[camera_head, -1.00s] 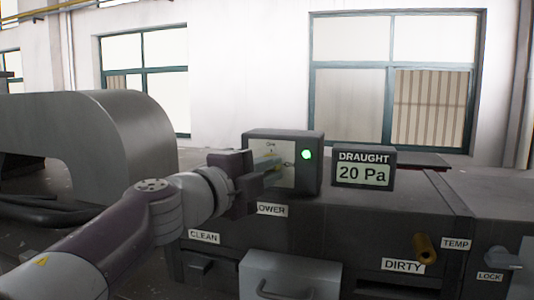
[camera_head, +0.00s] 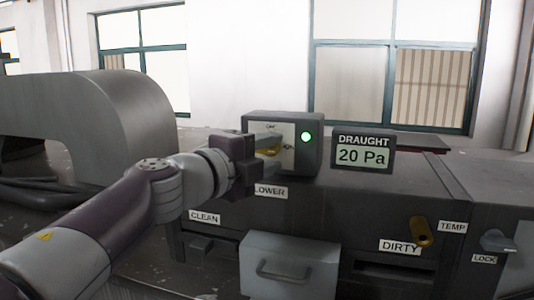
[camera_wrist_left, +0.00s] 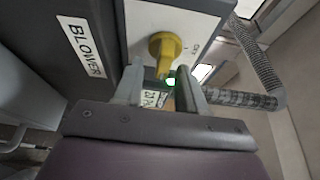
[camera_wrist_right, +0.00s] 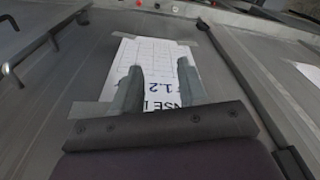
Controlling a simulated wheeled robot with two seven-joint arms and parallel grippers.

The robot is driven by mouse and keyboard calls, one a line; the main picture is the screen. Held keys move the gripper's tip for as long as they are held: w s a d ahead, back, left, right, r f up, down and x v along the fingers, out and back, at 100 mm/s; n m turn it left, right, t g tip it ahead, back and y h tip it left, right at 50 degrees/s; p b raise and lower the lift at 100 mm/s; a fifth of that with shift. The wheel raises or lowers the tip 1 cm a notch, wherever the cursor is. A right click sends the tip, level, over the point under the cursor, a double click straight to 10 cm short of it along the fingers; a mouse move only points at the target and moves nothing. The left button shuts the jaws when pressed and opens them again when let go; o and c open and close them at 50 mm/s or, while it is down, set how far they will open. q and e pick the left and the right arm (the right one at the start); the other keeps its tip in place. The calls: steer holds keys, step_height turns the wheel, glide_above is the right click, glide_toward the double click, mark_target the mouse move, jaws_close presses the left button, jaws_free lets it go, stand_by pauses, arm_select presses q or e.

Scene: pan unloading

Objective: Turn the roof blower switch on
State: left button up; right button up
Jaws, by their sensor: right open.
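The blower switch is a yellow knob (camera_wrist_left: 165,48) on the pale front plate (camera_wrist_left: 190,20) of a dark box (camera_head: 300,165). In the head view the knob (camera_head: 270,151) is partly hidden by my left gripper (camera_head: 258,160). In the left wrist view my left gripper (camera_wrist_left: 163,82) has its fingers apart, with the knob just beyond and between the fingertips. I cannot tell whether they touch it. A green lamp (camera_head: 306,136) is lit on the box. My right gripper (camera_wrist_right: 162,80) is open and empty above a printed sheet (camera_wrist_right: 160,55).
A BLOWER label (camera_wrist_left: 80,46) is beside the switch plate. A DRAUGHT display (camera_head: 362,154) reads 20 Pa to the box's right. A ribbed hose (camera_wrist_left: 258,65) runs nearby.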

arm_select(q)
steer(key=b+v, duration=0.4)
steer(key=v, duration=0.8)
steer(key=shift+s+a+b, duration=0.15)
steer(key=shift+s+b, duration=0.15)
steer(key=shift+b, duration=0.1)
steer(key=shift+w, duration=0.1)
